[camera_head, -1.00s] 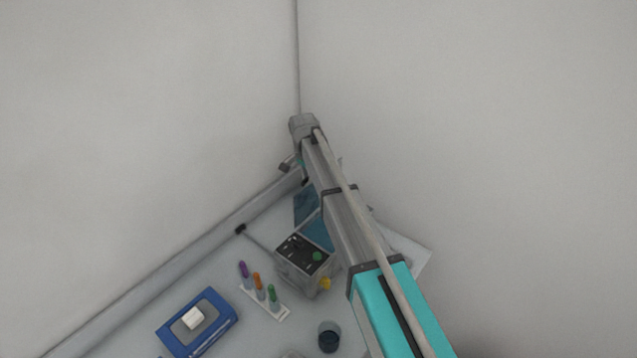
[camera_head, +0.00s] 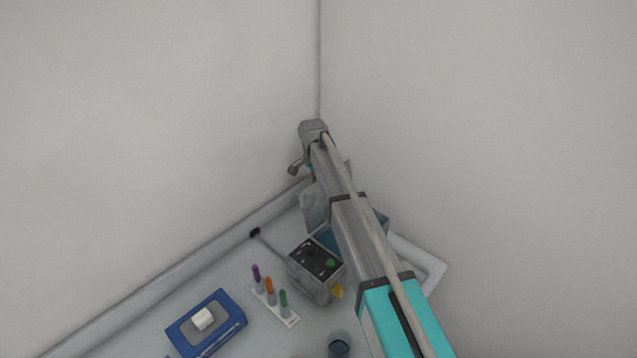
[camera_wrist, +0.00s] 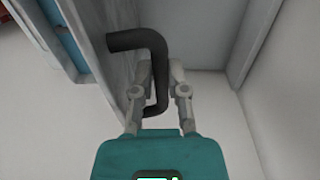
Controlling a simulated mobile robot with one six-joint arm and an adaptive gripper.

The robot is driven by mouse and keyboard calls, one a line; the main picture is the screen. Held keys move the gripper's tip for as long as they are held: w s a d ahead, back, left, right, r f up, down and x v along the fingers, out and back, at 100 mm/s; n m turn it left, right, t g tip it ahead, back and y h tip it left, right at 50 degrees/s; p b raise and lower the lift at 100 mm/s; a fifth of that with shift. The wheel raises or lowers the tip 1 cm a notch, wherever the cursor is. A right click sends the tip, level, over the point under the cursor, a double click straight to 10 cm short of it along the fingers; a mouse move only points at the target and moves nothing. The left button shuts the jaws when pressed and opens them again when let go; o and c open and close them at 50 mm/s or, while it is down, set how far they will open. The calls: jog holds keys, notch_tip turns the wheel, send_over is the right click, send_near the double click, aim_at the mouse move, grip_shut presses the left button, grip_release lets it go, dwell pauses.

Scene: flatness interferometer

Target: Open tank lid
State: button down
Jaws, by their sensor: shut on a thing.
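In the wrist view my gripper (camera_wrist: 161,78) is shut on the bent black handle (camera_wrist: 137,40), with one finger on each side of its shaft. A grey panel, which looks like the tank lid (camera_wrist: 112,62), stands steeply at the handle's left. In the head view the lid (camera_head: 313,207) shows as a pale, tilted panel left of my arm. The tank (camera_head: 327,238) shows blue beneath it and is partly hidden by my arm. The fingertips cannot be made out in the head view.
A rack (camera_head: 277,305) of coloured tubes, a blue case (camera_head: 205,325) and a dark cup (camera_head: 339,343) lie nearer. A white tray (camera_head: 432,262) is at right. Walls close in behind.

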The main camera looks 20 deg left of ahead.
jog(key=c, duration=1.1)
grip_release()
jog(key=shift+w+a, duration=0.2)
jog(key=shift+a, duration=0.15)
jog(key=o, duration=0.4)
jog(key=shift+w+a+f, duration=0.15)
jog(key=shift+f, duration=0.1)
jog(key=shift+o, duration=0.2)
jog(key=shift+d, duration=0.2)
jog(key=shift+r, duration=0.15)
